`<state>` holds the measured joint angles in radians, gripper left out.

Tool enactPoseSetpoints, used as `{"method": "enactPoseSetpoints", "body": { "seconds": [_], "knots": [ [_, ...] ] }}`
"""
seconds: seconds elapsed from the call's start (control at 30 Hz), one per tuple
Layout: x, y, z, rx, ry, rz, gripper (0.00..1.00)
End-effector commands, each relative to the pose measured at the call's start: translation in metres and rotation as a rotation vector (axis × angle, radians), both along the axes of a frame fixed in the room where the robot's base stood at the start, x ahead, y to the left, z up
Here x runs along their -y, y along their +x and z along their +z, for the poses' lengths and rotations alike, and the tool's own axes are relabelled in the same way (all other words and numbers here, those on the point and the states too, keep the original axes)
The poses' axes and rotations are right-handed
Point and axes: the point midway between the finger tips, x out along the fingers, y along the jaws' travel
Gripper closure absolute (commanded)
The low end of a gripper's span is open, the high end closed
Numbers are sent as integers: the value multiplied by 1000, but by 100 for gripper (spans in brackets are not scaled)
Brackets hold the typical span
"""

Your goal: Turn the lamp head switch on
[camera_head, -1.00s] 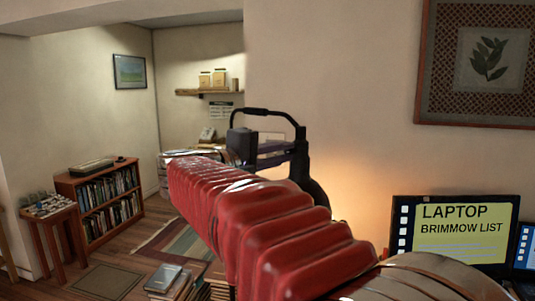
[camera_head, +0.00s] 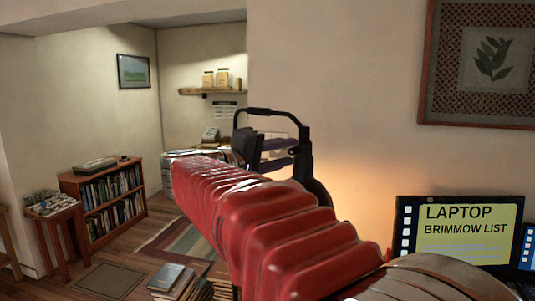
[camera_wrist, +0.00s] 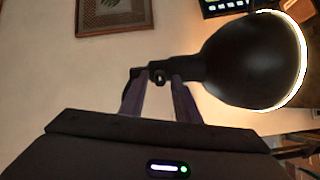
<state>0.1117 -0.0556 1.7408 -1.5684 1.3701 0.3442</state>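The black lamp head (camera_wrist: 245,62) fills the upper right of the wrist view. Its rim glows bright, and warm light falls on the wall. In the head view its dark shade (camera_head: 319,192) is partly hidden behind my red arm. A small dark knob-like part (camera_wrist: 158,72), seemingly the switch, sits at the left end of the lamp head. My gripper (camera_wrist: 157,80) has its two purple-grey fingers apart on either side of this part. I cannot tell whether they press on it. My gripper also shows in the head view (camera_head: 294,153), at the lamp.
A laptop (camera_head: 459,230) stands at the lower right. A framed leaf picture (camera_head: 482,65) hangs above it. Book stacks (camera_head: 172,280) stand on the floor at the lower left. A bookcase (camera_head: 108,205) and small table (camera_head: 57,222) are farther left.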

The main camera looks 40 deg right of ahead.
Motion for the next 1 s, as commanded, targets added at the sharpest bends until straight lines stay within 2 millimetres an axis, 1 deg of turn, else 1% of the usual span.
{"method": "enactPoseSetpoints", "body": {
  "seconds": [0.3, 0.47, 0.67, 1.0],
  "knots": [
    [0, 0, 0, 0, -1, -1, 66],
    [-6, 0, 0, 0, -1, 0, 66],
    [-28, -2, 1, -1, -1, 2, 66],
    [-74, -5, 2, 0, -1, 3, 66]
  ]
}}
